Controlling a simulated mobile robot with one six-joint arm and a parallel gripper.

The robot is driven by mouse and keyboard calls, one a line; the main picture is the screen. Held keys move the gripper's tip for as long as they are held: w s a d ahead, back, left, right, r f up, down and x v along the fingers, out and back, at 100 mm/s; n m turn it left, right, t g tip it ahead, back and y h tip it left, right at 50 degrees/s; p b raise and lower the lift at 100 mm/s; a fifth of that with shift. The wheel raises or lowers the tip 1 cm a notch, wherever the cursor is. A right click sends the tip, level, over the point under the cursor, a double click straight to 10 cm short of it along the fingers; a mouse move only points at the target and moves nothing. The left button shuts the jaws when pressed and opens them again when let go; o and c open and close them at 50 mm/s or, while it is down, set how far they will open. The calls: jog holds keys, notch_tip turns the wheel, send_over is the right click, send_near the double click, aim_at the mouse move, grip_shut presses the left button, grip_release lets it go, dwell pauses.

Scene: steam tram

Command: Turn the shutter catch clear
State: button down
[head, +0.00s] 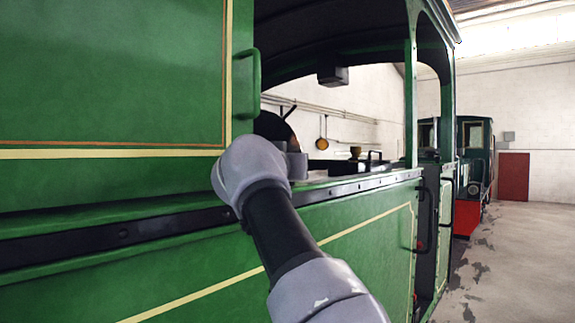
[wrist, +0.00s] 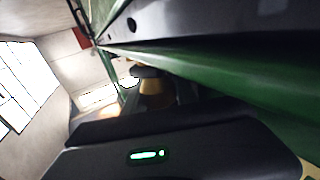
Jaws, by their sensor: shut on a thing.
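My gripper (wrist: 165,132) is a dark body with a green light in the wrist view. A brass-coloured piece with a dark top (wrist: 152,88) shows just beyond its edge, in line with the jaws; I take it for the shutter catch. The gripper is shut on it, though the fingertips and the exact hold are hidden. In the head view my grey wrist covers most of the gripper, at the green tram side (head: 130,75) beside the window opening. The catch cannot be made out there, nor can its angle.
A dark riveted rail (head: 110,235) runs along the tram side below the opening. A green handle (head: 248,82) stands out just above my wrist. A green post (head: 411,90) bounds the opening farther along. The floor (head: 520,260) at right is clear.

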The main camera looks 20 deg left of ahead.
jog(key=c, duration=1.3)
grip_release()
